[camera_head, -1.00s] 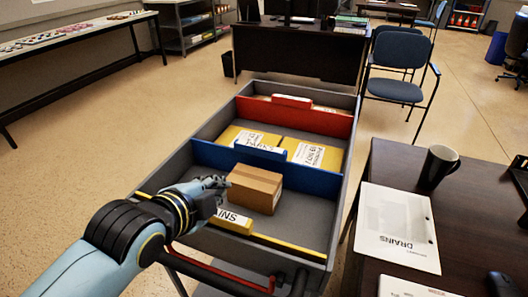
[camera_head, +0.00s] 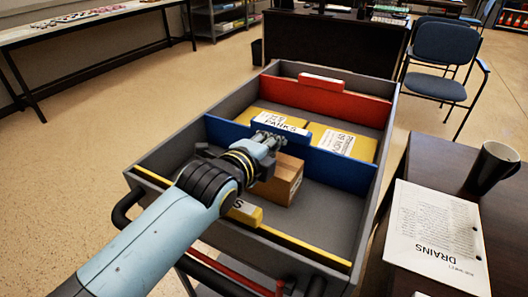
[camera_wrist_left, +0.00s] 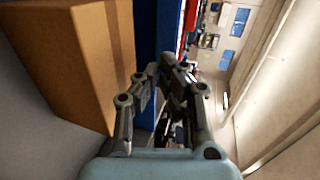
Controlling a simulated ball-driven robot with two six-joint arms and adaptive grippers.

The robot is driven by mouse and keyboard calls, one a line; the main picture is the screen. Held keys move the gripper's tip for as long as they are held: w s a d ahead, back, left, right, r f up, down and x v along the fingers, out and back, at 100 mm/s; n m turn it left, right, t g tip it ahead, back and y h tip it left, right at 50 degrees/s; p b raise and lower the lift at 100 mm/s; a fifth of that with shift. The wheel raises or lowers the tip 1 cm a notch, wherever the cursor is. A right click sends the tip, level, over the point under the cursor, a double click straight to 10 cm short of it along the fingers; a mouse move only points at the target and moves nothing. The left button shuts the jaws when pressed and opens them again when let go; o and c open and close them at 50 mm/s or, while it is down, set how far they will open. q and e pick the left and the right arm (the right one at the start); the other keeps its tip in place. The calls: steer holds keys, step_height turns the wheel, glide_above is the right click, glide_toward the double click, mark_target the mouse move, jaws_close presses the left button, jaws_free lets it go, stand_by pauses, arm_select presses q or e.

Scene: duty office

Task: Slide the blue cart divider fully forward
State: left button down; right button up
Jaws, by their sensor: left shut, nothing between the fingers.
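The blue divider (camera_head: 345,166) stands upright across the grey cart, between the red divider (camera_head: 340,98) behind it and the yellow front divider (camera_head: 290,246). A white "PARKS" label (camera_head: 282,123) tops its middle. It also shows in the wrist view as a blue strip (camera_wrist_left: 146,45). My left gripper (camera_head: 268,140) is shut and empty, with its fingertips at the near side of the blue divider, just below the label. Whether they touch it I cannot tell. In the wrist view the gripper (camera_wrist_left: 165,75) partly covers the blue strip. My right gripper is out of view.
A brown box (camera_head: 287,180) sits in the front compartment, right beside my left gripper. Yellow packages (camera_head: 345,142) lie between the blue and red dividers. A table with a mug (camera_head: 492,168) and papers (camera_head: 435,238) stands right of the cart.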

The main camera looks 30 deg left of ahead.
mark_target(289, 127)
arm_select(q)
steer(key=shift+x, duration=1.55)
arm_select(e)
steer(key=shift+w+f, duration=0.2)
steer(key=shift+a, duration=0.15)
arm_select(q)
steer(key=w, duration=0.7)
steer(key=shift+w+a, duration=0.1)
steer(key=shift+a, duration=0.1)
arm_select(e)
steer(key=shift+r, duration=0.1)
